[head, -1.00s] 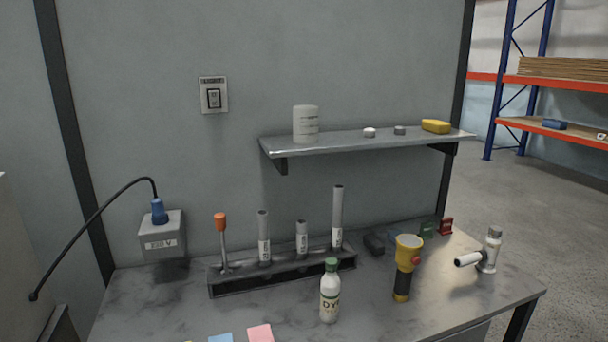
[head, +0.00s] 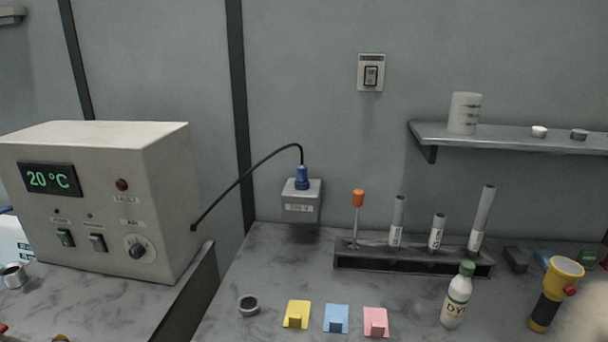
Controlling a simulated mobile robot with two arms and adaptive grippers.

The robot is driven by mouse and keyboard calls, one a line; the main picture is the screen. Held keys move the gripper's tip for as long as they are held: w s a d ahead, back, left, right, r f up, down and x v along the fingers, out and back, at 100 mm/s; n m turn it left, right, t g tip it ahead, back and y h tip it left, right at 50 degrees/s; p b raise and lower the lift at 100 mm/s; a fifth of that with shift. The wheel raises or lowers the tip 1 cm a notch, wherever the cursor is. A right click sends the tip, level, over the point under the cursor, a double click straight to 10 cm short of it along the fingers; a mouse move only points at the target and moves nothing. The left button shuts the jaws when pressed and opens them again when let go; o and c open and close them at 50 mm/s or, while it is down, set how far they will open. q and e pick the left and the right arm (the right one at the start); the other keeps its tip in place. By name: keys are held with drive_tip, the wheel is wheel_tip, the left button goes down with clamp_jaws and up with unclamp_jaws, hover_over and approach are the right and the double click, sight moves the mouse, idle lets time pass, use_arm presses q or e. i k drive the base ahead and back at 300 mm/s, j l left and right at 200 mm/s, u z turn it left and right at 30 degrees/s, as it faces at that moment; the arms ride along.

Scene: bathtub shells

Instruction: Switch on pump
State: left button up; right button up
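A beige control box (head: 100,200) stands at the left with a green "20 °C" display (head: 49,180). The small labels over the two rockers are too blurred to read, so I cannot tell which one is the pump's. A wall switch (head: 371,75) sits in a pale plate above the bench.
A black cable with a blue plug (head: 302,178) runs from the box to a wall socket (head: 301,202). A tube rack (head: 412,264), a dye bottle (head: 456,296), a yellow torch (head: 553,295) and coloured tabs (head: 336,318) occupy the right bench. A shelf (head: 510,135) juts out above.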

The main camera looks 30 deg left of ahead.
sight(65, 238)
drive_tip(key=k+j+u, duration=0.15)
drive_tip(key=u, duration=1.95)
